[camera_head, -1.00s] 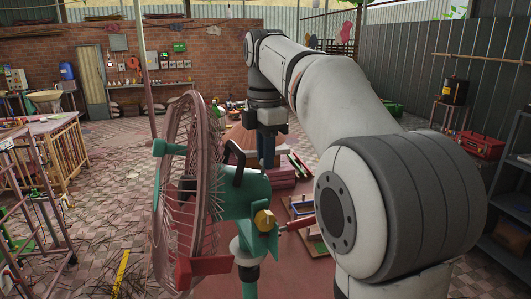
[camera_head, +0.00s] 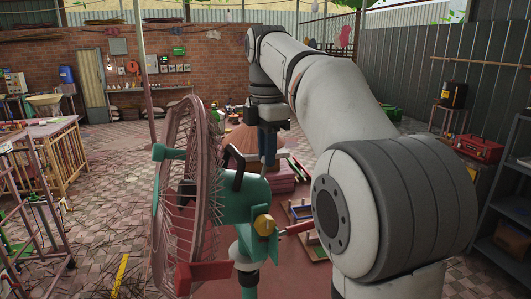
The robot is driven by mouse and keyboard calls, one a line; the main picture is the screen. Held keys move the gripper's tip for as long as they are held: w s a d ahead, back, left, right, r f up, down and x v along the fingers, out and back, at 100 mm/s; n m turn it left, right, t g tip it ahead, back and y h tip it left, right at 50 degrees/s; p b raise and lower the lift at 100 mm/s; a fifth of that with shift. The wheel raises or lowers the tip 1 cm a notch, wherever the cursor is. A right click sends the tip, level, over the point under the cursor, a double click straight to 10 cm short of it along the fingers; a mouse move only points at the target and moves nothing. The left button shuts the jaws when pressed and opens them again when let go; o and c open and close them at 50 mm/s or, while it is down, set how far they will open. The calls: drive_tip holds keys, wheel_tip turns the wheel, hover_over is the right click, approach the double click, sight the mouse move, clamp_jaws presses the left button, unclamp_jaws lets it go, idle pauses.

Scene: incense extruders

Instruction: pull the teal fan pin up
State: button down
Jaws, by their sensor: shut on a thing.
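The teal fan (camera_head: 236,205) stands close in front, its round wire cage (camera_head: 183,200) on the left and its teal motor housing on the right.
A red bar (camera_head: 296,229) sticks out right of the fan, close to my arm. Low trays (camera_head: 306,215) and a pink-red block stand on the floor beyond. A wooden-railed table (camera_head: 48,150) is at left, and a red toolbox (camera_head: 478,148) at right.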

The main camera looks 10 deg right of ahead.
drive_tip(key=c, duration=1.3)
unclamp_jaws()
drive_tip(key=shift+r, duration=0.2)
drive_tip(key=shift+o, duration=0.2)
drive_tip(key=shift+f, duration=0.15)
